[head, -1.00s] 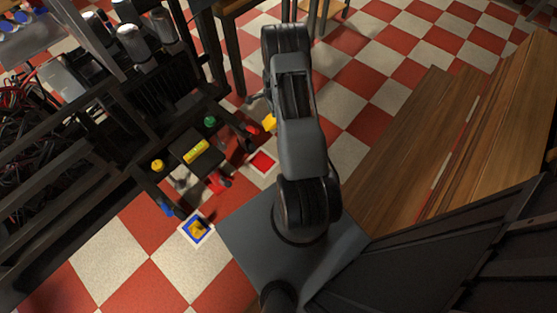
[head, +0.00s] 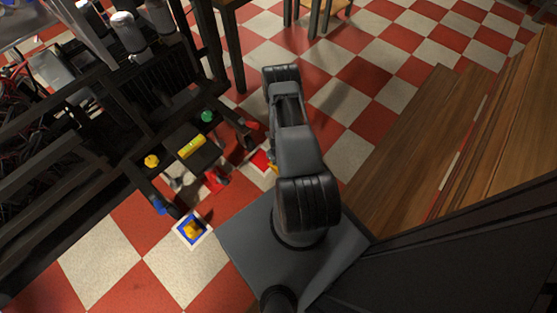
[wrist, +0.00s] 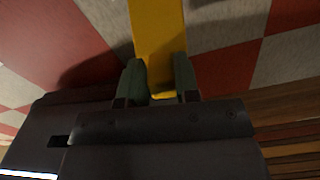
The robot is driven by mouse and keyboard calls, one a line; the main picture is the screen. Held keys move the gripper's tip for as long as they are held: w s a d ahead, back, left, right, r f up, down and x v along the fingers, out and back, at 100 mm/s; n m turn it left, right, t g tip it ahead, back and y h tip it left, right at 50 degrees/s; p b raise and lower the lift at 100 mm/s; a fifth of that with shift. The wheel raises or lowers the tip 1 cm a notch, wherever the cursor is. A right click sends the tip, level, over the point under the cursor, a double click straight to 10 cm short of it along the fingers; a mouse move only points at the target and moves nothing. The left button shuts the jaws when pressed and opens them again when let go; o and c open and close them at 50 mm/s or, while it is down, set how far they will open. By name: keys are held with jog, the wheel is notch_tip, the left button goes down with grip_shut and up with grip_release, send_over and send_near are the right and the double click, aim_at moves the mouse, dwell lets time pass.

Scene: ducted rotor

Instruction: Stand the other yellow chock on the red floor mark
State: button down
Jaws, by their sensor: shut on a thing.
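My gripper (wrist: 158,82) is shut on a yellow chock (wrist: 158,28), with one dark green finger on each side of it. The chock's far end runs out of the top of the wrist view. In the head view only a small yellow bit of it (head: 274,168) shows beside my arm, and my gripper is hidden. The red floor mark (head: 260,160), a red patch with a pale border, is partly covered by my arm right next to that yellow bit. I cannot tell whether the chock touches the floor. Another yellow chock (head: 193,229) is on the blue floor mark (head: 182,235).
A dark frame with a yellow cylinder (head: 191,146), a green knob (head: 207,116) and a yellow knob (head: 151,161) stands left of the marks. A red part (head: 216,180) is close by. Wooden planks (head: 415,160) are at the right. Checkered floor is open at the back.

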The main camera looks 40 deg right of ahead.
jog(key=shift+w, duration=0.1)
notch_tip(320, 180, down, 5)
jog(key=b, duration=0.5)
jog(key=shift+f, duration=0.2)
jog(key=c, duration=0.8)
grip_release()
notch_tip(320, 180, up, 14)
jog(key=p, duration=0.6)
